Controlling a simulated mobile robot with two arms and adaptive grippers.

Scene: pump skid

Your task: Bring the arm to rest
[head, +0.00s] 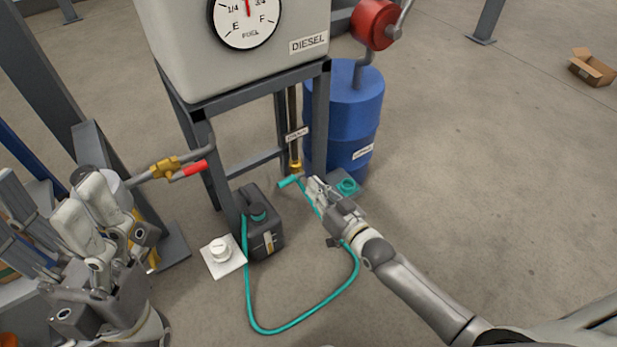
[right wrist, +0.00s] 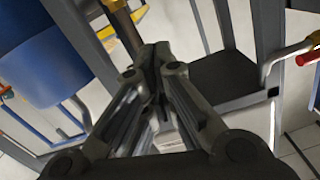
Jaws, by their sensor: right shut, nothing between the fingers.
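My right gripper (head: 316,186) is shut and empty, low in front of the tank stand, by a teal T-shaped piece (head: 290,180). In the right wrist view its fingertips (right wrist: 158,55) meet. The right arm reaches in from the lower right. My left gripper (head: 82,205) is at the lower left, fingers apart and empty. A teal hose (head: 300,318) loops over the floor from the dark jerrycan (head: 262,222) to behind my right gripper, where its end is hidden.
A diesel tank (head: 185,50) stands on a grey frame (head: 320,110). Beside it is a blue drum (head: 350,110) with a red pump (head: 375,22). A yellow valve with a red handle (head: 190,170) sticks out left. A white cap on a pad (head: 222,255) lies nearby.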

